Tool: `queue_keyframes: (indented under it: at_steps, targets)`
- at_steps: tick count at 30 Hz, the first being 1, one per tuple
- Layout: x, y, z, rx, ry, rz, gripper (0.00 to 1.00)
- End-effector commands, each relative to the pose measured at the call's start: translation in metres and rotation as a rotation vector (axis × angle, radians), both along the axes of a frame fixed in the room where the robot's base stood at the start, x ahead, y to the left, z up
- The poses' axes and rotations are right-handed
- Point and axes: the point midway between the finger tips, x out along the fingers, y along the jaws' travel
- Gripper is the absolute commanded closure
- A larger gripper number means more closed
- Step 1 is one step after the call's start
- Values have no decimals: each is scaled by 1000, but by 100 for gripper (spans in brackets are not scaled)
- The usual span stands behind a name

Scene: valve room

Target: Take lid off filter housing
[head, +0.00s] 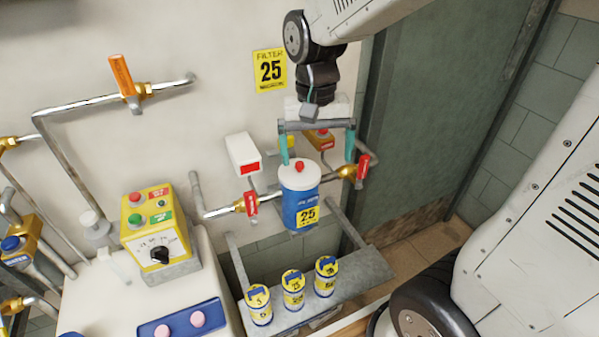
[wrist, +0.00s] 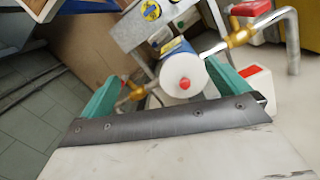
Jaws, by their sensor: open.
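The filter housing (head: 301,210) is a blue canister with a yellow "25" label, mounted on the pipe between two red-handled valves. Its white lid (head: 299,175) with a red knob (head: 299,166) sits on top. In the wrist view the lid (wrist: 182,75) and red knob (wrist: 184,84) show between the fingers, beyond the fingertips. My gripper (head: 318,160) has teal fingers and is open and empty. In the head view the fingers hang just above and around the lid's level, one at the left and one at the right. I cannot tell the exact gap in depth.
A grey shelf (head: 358,276) below holds several yellow-labelled cartridges (head: 293,288). Red valve handles (head: 251,204) flank the housing, and a white box with a red panel (head: 243,154) is on its left. A yellow control box (head: 157,230) stands further left.

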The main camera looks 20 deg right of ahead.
Motion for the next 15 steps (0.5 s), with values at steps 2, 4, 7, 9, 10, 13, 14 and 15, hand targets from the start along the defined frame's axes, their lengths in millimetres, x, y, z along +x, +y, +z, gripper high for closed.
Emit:
queue_keyframes:
  at_steps: [2,4,7,9,10,13,14,15]
  targets:
    - [25,4,-10,-9,-7,-104,0]
    - [45,6,-12,-14,-34,-209,0]
    - [59,7,-5,-12,-81,-323,0]
    - [62,7,-4,-11,-94,-373,0]
    - [62,7,-5,-11,-96,-388,0]
    - [62,7,-12,-12,-95,-413,0]
    - [61,7,-15,-13,-94,-414,0]
    - [62,7,-19,-13,-94,-414,0]
